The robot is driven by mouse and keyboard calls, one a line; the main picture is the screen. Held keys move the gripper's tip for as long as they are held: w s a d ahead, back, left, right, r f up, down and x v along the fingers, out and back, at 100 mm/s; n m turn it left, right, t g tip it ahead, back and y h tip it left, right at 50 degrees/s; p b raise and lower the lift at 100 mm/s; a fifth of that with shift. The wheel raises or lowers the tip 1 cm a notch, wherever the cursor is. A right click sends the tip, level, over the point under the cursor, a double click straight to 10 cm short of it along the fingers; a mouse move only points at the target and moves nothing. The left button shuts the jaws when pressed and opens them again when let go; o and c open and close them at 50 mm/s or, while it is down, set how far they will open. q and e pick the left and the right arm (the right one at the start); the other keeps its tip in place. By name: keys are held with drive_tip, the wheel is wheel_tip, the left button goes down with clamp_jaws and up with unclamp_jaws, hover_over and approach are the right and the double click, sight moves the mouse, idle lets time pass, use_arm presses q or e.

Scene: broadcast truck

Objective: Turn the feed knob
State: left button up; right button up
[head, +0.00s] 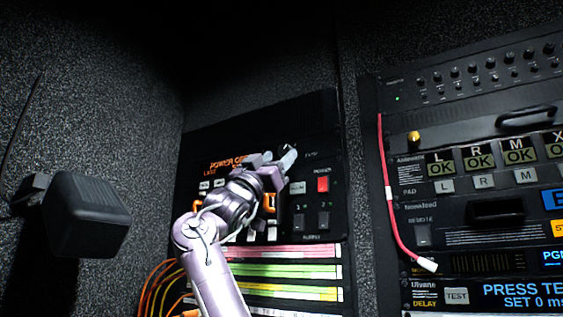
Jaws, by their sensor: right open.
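My right gripper (272,162) reaches up from the bottom of the head view, in front of a black control panel (325,120) on the back wall. Its jaws are open, with the fingers pointing up and right, close to the panel. I cannot tell whether they touch it. I cannot clearly make out the feed knob; the gripper and wrist cover the panel's middle. Orange display text (226,162) shows to the left of the gripper. A red switch (322,184) shows to its right. My left gripper is not in view.
A rack (465,180) with small knobs, OK displays and buttons stands at the right. A red cable (387,190) hangs down its left side. A black box-like fixture (88,217) juts out at the left. Orange cables (158,285) and coloured strips (290,270) lie below the panel.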

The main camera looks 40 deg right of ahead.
use_arm(q)
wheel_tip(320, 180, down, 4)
drive_tip(key=b, duration=0.2)
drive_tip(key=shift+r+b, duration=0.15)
drive_tip(key=shift+b, duration=0.15)
use_arm(e)
drive_tip(key=v, duration=0.5)
drive_tip(key=shift+a+f, duration=0.15)
